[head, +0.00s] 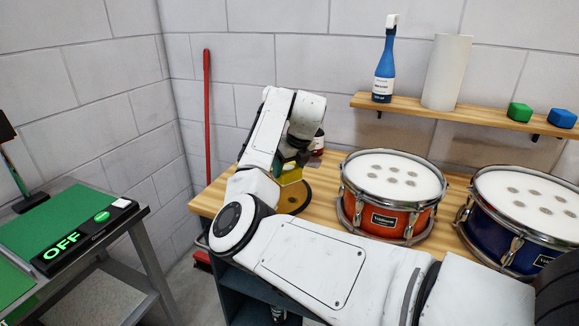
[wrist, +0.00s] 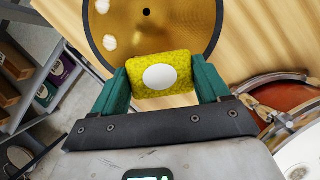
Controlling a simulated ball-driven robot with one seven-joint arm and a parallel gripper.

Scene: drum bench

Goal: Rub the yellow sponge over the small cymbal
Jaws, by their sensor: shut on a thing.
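The yellow sponge (wrist: 189,72) with a white oval on its face is held between the green fingers of my gripper (wrist: 163,78) in the wrist view. In the head view the sponge (head: 290,174) shows just below my wrist. The small cymbal (wrist: 195,22) is a gold disc with a dark rim and a dark centre hole, lying on the wooden bench; two whitish spots show at its left. The sponge overlaps the near part of the cymbal in the wrist view; I cannot tell whether they touch. In the head view the cymbal (head: 293,198) is partly hidden by my arm.
A red drum (head: 390,190) and a blue drum (head: 522,210) stand right of the cymbal on the bench. A shelf (head: 460,113) above holds a blue bottle (head: 385,65), a paper roll (head: 447,72), and green and blue blocks. A green-topped table (head: 65,225) stands at left.

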